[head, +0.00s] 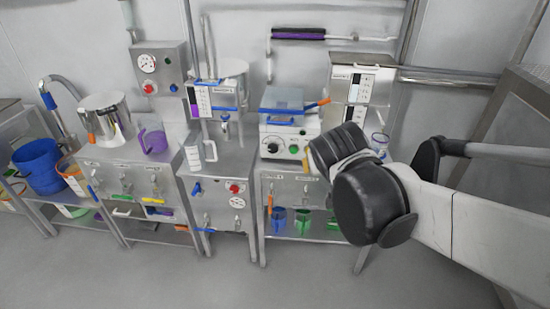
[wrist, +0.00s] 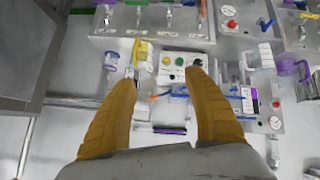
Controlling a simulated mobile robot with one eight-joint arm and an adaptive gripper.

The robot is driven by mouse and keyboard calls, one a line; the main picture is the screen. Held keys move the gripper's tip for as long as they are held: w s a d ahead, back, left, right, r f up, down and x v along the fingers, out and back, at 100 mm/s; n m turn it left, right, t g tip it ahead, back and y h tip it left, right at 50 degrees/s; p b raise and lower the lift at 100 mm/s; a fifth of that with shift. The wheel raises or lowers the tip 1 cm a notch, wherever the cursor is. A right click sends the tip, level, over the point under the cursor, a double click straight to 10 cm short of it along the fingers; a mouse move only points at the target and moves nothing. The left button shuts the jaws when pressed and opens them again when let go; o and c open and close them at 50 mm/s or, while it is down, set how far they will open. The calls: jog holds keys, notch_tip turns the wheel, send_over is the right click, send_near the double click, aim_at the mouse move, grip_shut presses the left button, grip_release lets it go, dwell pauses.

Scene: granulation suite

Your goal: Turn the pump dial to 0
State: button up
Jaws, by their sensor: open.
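A white unit with a blue lid (head: 283,98) stands on the middle-right steel bench. In the wrist view, which looks upside down, the unit's white front (wrist: 183,71) shows just beyond the fingertips. My gripper (wrist: 163,77) is open and empty, its two orange fingers apart. In the head view my arm's dark wrist hides most of the gripper, beside the unit's right side.
A white panel instrument (head: 355,85) stands right of the unit. A purple jug (head: 152,140), a steel pot (head: 105,120) and a gauge box (head: 160,75) are to the left. A blue bucket (head: 38,166) is far left. The floor in front is clear.

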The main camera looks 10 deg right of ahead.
aim_at(272, 150)
jog(key=w+a+f+t+h+b, duration=0.15)
jog(key=w+f, duration=0.25)
jog(key=w, duration=0.7)
jog(key=w+f+t+h+b, duration=0.2)
jog(key=w+f+t, duration=0.15)
jog(key=w, duration=0.65)
jog(key=w+a+f+n+t+b, duration=0.1)
jog(key=w+a+f, duration=0.15)
jog(key=f, duration=0.25)
jog(key=w+a+f+n+t+y+b, duration=0.1)
jog(key=w+a+f, duration=0.15)
jog(key=f, duration=0.25)
jog(key=w+a+f+t, duration=0.1)
jog(key=w+a+f, duration=0.15)
jog(key=f, duration=0.25)
jog(key=b+x, duration=0.3)
jog(key=x, duration=0.8)
jog(key=shift+d+b, duration=0.25)
jog(key=shift+b, duration=0.05)
jog(key=shift+n, duration=0.3)
jog(key=c, duration=1.2)
